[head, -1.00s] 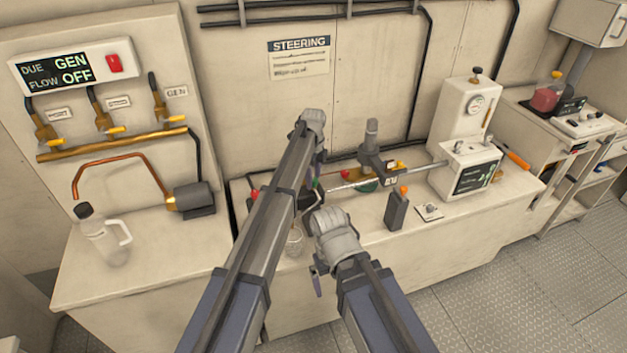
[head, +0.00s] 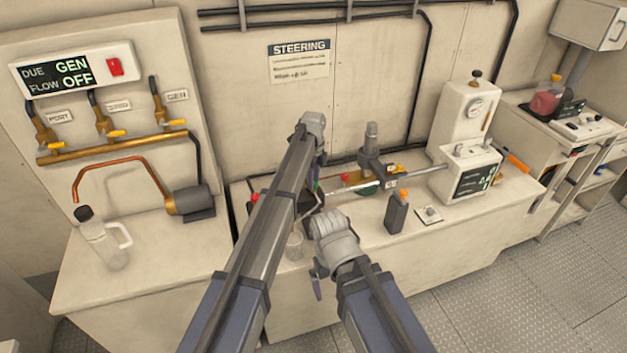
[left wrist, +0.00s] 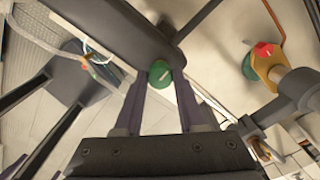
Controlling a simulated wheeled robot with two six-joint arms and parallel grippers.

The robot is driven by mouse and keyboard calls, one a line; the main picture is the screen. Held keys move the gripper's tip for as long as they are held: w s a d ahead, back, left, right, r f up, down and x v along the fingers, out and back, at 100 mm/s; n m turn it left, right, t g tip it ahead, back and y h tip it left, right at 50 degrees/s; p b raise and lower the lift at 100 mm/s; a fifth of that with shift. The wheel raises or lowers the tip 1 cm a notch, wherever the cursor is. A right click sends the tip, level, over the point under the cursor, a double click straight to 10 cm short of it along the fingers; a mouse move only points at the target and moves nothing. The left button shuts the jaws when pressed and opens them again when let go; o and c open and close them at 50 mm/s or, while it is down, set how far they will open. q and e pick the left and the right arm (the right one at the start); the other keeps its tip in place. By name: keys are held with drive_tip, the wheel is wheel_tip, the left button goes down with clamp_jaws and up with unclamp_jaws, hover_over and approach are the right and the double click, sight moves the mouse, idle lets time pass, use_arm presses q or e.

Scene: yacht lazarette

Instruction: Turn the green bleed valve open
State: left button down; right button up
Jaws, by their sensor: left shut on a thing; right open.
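The green bleed valve knob (left wrist: 160,72) shows in the left wrist view between the fingertips of my left gripper (left wrist: 164,84). A pale line crosses its round face. The gripper is shut on it. In the head view my left gripper (head: 317,176) points down over the counter; my forearm hides most of it, and only a small green bit (head: 315,185) shows there. My right gripper (head: 318,277) is open and empty, lower down near the counter's front edge.
A clear beaker (head: 294,245) stands close to my right gripper. A dark bottle with an orange cap (head: 396,214) and a steering ram (head: 371,142) with a rod are to the right. A jug (head: 101,240) stands at the left. A red knob (left wrist: 265,49) is near the valve.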

use_arm(q)
drive_tip(key=shift+n, duration=0.3)
drive_tip(key=n, duration=0.3)
drive_tip(key=shift+n, duration=0.3)
drive_tip(key=n, duration=0.4)
drive_tip(key=shift+n, duration=0.3)
drive_tip(key=n, duration=0.4)
drive_tip(key=shift+n, duration=2.5)
drive_tip(key=c, duration=0.5)
unclamp_jaws()
